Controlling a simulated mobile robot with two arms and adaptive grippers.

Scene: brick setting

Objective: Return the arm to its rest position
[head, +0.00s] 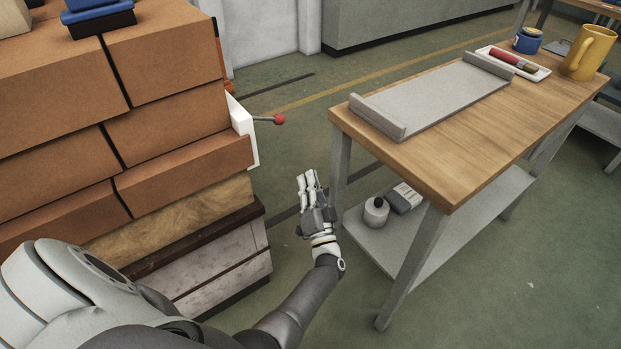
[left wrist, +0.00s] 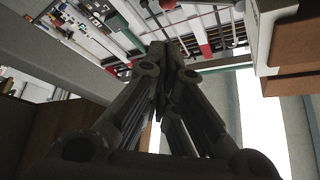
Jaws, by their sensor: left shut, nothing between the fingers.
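My left arm comes in from the lower left in the head view. Its gripper (head: 309,182) is shut and empty, held up in the gap between the brick stack and the wooden-topped table. In the left wrist view the fingers of the left gripper (left wrist: 174,50) come together with nothing between them. My right gripper is not in view.
The brick stack (head: 180,135) stands close at left, with a red-knobbed lever (head: 279,119) jutting from its side. The wooden-topped table (head: 470,150) stands at right, bearing a grey tray (head: 435,92) and a yellow mug (head: 589,53). Green floor (head: 310,320) is open in front.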

